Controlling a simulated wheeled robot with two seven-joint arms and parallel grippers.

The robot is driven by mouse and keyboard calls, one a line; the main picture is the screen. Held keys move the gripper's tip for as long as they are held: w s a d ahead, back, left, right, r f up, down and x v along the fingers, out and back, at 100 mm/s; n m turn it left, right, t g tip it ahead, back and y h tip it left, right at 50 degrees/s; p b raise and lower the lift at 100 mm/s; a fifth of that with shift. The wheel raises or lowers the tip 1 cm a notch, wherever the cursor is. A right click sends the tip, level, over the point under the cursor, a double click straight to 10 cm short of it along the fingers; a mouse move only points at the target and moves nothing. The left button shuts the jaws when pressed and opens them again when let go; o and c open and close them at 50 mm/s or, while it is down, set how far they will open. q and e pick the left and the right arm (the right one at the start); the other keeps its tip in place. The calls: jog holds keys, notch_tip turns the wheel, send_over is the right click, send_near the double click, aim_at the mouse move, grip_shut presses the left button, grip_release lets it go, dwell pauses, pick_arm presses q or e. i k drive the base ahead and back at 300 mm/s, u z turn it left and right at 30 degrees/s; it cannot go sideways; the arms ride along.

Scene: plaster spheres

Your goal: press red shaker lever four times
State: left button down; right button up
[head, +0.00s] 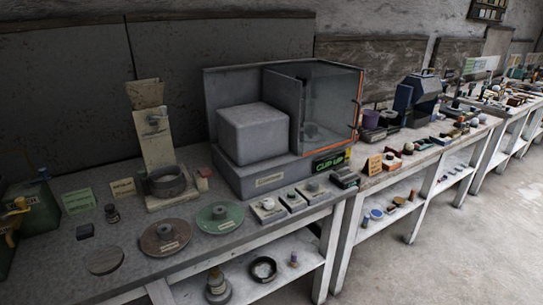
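A worn cream stand (153,140) with a hopper-like top (145,93) rises from the left part of the bench. A dark grey round bowl or ring (167,182) sits at its foot. A small red piece with a pale top (202,179) is just right of the bowl. It is too small to tell whether this is the red shaker lever, and no other clear red lever shows. Neither of my grippers is in view.
The grey bench (75,185) carries a big grey cabinet (253,134) with a glass front, a reddish disc (166,238), a green disc (219,216) and small blocks. A green machine (38,212) stands at far left. Open floor (470,255) lies right.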

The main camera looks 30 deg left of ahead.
aim_at(205, 173)
jog(key=z, duration=0.15)
jog(key=i, duration=1)
jog(key=u, duration=1.1)
jog(key=i, duration=0.6)
jog(key=u, duration=0.6)
